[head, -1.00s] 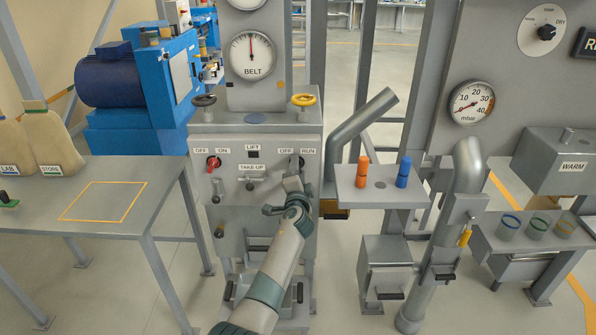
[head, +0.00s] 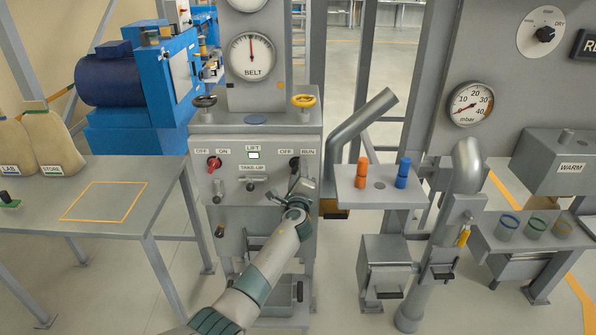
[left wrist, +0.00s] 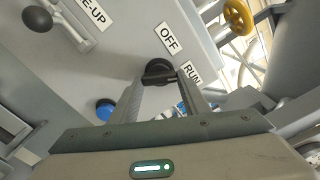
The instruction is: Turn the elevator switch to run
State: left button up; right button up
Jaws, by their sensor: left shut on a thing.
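The elevator switch (head: 294,163) is a black knob between the OFF and RUN labels on the grey panel (head: 240,190). In the left wrist view the knob (left wrist: 158,72) sits between my fingertips, its bar lying crosswise with one end toward the RUN label (left wrist: 190,75). My left gripper (head: 301,183) is shut on it, and the fingers hide part of its sides. The lamp (head: 253,155) under the LIFT label is lit. My right gripper is not in view.
A red switch (head: 214,163) and the take-up lever (head: 250,186) are to the left on the panel. A yellow handwheel (head: 303,101) is above. A shelf with orange (head: 362,172) and blue (head: 403,172) pegs stands close on the right.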

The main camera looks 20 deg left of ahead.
pick_arm(q)
jog(key=shift+f+m, duration=0.15)
jog(key=shift+m, duration=0.15)
jog(key=o, duration=1)
jog(key=shift+o, duration=0.2)
jog(key=shift+s, duration=0.1)
jog(key=b+v, duration=0.1)
jog(key=v, duration=1.6)
jog(key=shift+s, duration=0.15)
